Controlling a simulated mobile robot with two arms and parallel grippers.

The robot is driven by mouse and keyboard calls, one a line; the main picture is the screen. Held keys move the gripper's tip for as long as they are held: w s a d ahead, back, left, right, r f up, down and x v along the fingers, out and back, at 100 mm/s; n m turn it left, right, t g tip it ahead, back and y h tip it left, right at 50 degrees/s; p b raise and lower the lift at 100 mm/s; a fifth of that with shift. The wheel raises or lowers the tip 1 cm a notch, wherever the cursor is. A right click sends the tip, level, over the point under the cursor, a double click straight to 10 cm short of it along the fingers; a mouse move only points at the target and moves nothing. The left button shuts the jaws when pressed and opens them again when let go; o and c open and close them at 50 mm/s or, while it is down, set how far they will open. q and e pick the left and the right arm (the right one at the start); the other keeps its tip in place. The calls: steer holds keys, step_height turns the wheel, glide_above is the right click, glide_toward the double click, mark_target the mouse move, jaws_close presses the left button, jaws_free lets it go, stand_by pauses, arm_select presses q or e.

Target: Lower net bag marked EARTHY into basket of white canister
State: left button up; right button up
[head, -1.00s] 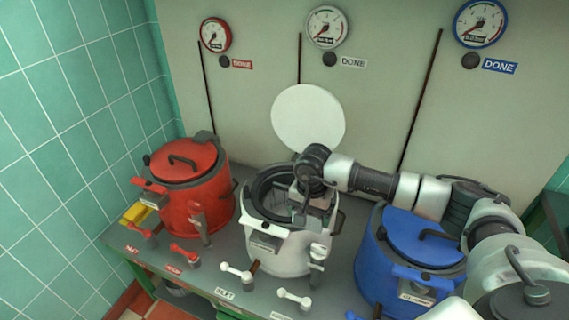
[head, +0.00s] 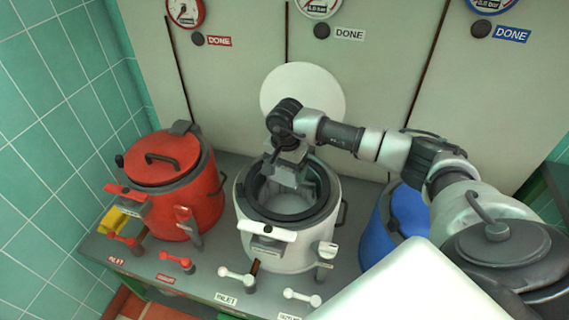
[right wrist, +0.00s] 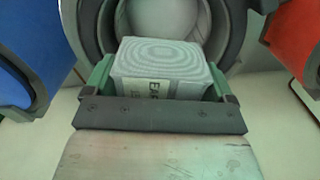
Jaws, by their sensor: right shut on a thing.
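The white canister (head: 255,240) stands open in the middle of the bench, its round white lid (head: 303,92) raised behind it. Its pale interior and dark inner ring show in the head view. My right gripper (head: 288,172) is over the back left of the opening. The dark canister rim (right wrist: 232,30) lies beyond the bag. The bag's underside and how deep it sits are hidden. My left gripper is not in view.
A closed red canister (head: 180,200) stands to the left and a blue one (head: 405,212) to the right, partly hidden by my arm. White valve handles (head: 236,274) line the bench front. Gauges and DONE signs (head: 349,34) are on the wall panel.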

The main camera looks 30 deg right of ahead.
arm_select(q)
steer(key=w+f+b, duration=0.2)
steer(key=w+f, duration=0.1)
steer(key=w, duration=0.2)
arm_select(e)
steer(key=f, duration=0.5)
steer(key=shift+w, duration=0.2)
arm_select(q)
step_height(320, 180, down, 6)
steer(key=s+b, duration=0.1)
steer(key=b, duration=0.6)
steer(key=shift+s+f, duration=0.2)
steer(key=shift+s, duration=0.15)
arm_select(e)
step_height(320, 180, down, 7)
steer(key=shift+f, duration=0.2)
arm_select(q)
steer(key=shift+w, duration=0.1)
arm_select(e)
steer(key=o, duration=0.8)
step_height(320, 180, up, 11)
steer(key=shift+f+b, duration=0.1)
steer(key=shift+b, duration=0.55)
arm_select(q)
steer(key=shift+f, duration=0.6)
